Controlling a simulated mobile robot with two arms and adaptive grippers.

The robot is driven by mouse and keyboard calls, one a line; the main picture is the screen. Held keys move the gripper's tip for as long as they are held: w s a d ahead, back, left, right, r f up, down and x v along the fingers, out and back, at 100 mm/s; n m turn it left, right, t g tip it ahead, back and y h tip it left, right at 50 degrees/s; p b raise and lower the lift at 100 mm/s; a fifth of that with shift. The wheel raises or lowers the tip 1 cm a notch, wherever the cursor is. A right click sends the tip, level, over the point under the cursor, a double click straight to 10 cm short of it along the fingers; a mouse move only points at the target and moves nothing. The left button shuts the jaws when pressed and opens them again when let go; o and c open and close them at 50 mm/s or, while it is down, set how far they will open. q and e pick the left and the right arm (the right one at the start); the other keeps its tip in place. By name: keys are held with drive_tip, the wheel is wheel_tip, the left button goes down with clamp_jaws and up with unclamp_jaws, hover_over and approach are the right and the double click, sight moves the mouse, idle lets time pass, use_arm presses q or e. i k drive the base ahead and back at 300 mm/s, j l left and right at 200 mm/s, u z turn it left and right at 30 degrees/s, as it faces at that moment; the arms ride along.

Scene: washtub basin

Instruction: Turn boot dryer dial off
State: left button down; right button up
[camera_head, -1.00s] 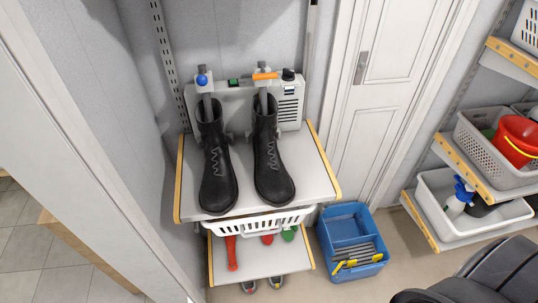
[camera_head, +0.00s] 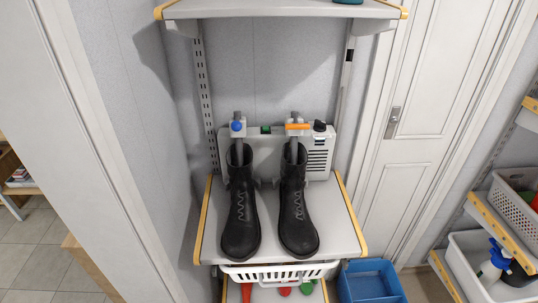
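The boot dryer (camera_head: 265,145) is a light grey unit standing at the back of a wall shelf. A black dial (camera_head: 319,126) sits on its top right corner, above dark vent slots. I cannot read the dial's setting. A blue knob (camera_head: 237,126), a green switch-like part (camera_head: 266,129) and an orange lever (camera_head: 298,126) are also along its top. Two black boots, a left one (camera_head: 241,210) and a right one (camera_head: 297,210), stand on the shelf in front, on the dryer's tubes, and hide part of it. Neither of my grippers is in view.
The boots and dryer rest on a grey shelf (camera_head: 335,232) with yellow edges. Another shelf (camera_head: 280,10) hangs above. A white basket (camera_head: 280,272) is below, with a blue crate (camera_head: 370,283) at its right. A closed door (camera_head: 440,110) and shelves with baskets (camera_head: 517,215) are right.

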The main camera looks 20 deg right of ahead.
sight(319, 126)
drive_tip(key=l+z, duration=0.25)
drive_tip(key=l, duration=0.2)
drive_tip(key=i+l+z, duration=0.2)
drive_tip(key=l, duration=0.25)
drive_tip(key=l+z, duration=0.25)
drive_tip(key=l, duration=0.15)
drive_tip(key=i+l+z, duration=0.25)
drive_tip(key=l, duration=0.15)
drive_tip(key=k+l, duration=0.05)
drive_tip(key=k, duration=0.05)
